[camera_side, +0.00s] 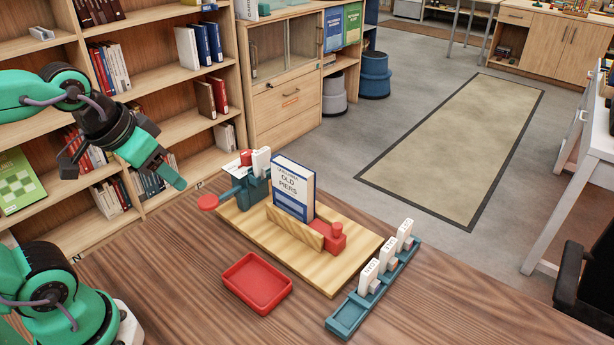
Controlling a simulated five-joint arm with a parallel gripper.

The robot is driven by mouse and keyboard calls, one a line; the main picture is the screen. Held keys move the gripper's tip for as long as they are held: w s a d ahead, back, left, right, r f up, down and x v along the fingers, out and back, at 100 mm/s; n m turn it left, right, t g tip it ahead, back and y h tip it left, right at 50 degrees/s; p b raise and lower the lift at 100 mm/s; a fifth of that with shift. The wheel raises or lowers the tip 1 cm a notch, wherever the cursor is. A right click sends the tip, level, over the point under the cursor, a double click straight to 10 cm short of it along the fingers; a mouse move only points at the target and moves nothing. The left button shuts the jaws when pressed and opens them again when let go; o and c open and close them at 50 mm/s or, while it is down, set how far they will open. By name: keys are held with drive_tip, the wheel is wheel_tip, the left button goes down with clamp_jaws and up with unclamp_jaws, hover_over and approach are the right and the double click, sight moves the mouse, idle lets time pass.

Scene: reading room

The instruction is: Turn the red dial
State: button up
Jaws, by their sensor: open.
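A red round disc (208,202), which looks like the dial, sticks out at the left end of a teal block (256,188) on a wooden board (325,277). Its face is seen at a slant and no marking on it can be read. My gripper (124,176) is open and empty, above and to the left of the disc. Its teal finger points down to the right, toward the disc but apart from it. The dark finger is spread to the left. A second red part (334,238), with a small knob on top, sits at the board's right side.
A white and blue book (293,190) stands upright in a wooden holder on the board. A red tray (257,283) lies in front. A teal rack (346,317) with several white labelled pieces stands right.

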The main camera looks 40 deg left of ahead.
drive_tip(key=shift+s+f, duration=0.25)
drive_tip(key=shift+s, duration=0.1)
idle(0.3)
drive_tip(key=shift+w, duration=0.1)
drive_tip(key=c, duration=1)
drive_tip(key=shift+w, duration=0.15)
clamp_jaws()
drive_tip(key=w+a+f+g, duration=0.2)
drive_tip(key=w+a+f, duration=0.1)
drive_tip(key=w, duration=0.2)
drive_tip(key=w+a+f+g, duration=0.2)
drive_tip(key=w+a+g, duration=0.1)
drive_tip(key=w, duration=0.3)
drive_tip(key=shift+w+a+f, duration=0.2)
drive_tip(key=shift+a+f, duration=0.2)
drive_tip(key=shift+a, duration=0.1)
drive_tip(key=shift+f, duration=0.1)
